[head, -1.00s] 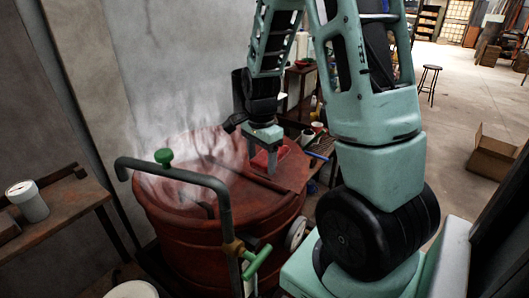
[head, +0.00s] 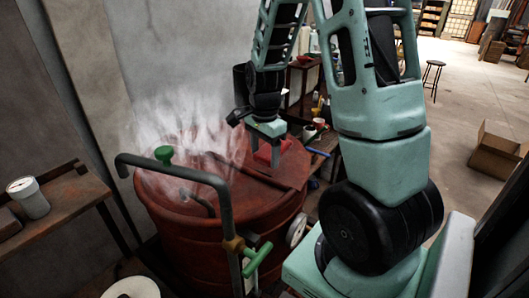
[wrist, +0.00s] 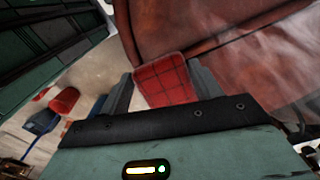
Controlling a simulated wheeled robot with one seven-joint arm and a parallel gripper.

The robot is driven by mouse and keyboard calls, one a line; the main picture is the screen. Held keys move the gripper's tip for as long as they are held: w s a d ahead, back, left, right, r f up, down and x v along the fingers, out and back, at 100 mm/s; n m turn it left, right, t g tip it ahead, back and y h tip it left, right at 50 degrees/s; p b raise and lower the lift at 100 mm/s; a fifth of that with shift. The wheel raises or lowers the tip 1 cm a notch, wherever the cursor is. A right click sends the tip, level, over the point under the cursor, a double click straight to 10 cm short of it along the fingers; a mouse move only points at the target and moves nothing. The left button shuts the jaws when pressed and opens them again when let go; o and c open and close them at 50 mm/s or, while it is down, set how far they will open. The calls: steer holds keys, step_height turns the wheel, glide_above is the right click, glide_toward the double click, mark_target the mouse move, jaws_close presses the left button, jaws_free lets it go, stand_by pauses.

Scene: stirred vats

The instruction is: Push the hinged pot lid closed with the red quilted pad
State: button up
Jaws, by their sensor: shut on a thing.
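The pot is a large red-brown vat (head: 205,245) left of my arm in the head view. Its top (head: 235,188) looks nearly flat, with a dark bar across it and a curved handle at the left. Pale steam rises from its back left part. I cannot tell if the lid is fully closed. My gripper (head: 267,152) is over the vat's back right side, pointing down, shut on the red quilted pad (head: 262,153). In the wrist view the checked pad (wrist: 165,80) sits between the fingers, in front of the red-brown surface (wrist: 225,40). Whether it touches is unclear.
A bent pipe with green handles (head: 225,205) stands in front of the vat. A bench with a white tub (head: 28,197) is at left. A cluttered table (head: 325,143) stands behind the vat on the right. A cardboard box (head: 497,152) lies on open floor.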

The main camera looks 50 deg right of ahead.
stand_by(0.3)
steer(key=s+r+p, duration=0.4)
steer(key=s+r, duration=0.1)
steer(key=s, duration=0.1)
steer(key=shift+d, duration=0.25)
stand_by(0.8)
